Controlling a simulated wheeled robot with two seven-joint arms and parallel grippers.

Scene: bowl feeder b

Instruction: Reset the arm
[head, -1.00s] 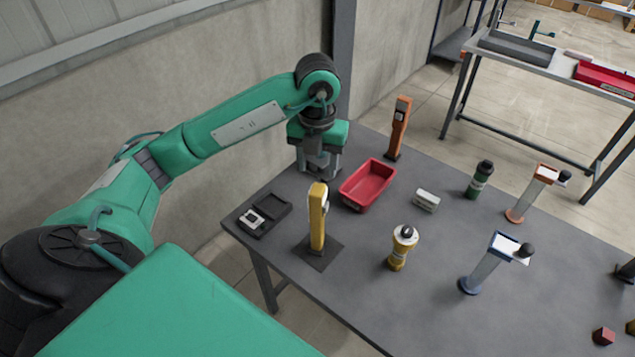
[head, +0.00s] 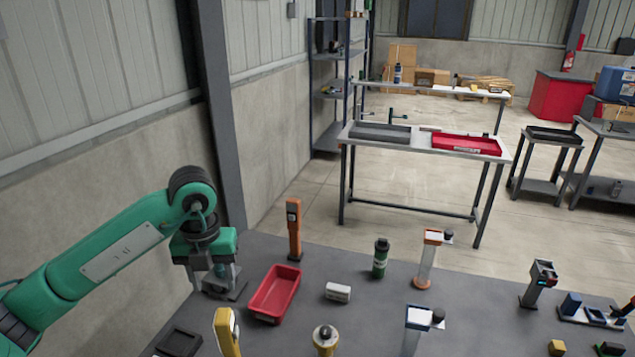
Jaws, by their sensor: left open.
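My left arm comes in from the left in the head view. My left gripper (head: 222,280) points down over the far left part of the grey table (head: 375,316). It is open, and I see nothing between its fingers. It is to the left of the red bin (head: 274,293), which looks empty. My right gripper is not in the view.
Near the bin stand an orange device (head: 293,229), a small white box (head: 337,292) and a green bottle (head: 380,258). A yellow device (head: 227,331) and a yellow bottle (head: 325,338) are at the front. A second table (head: 410,148) stands behind, across open floor.

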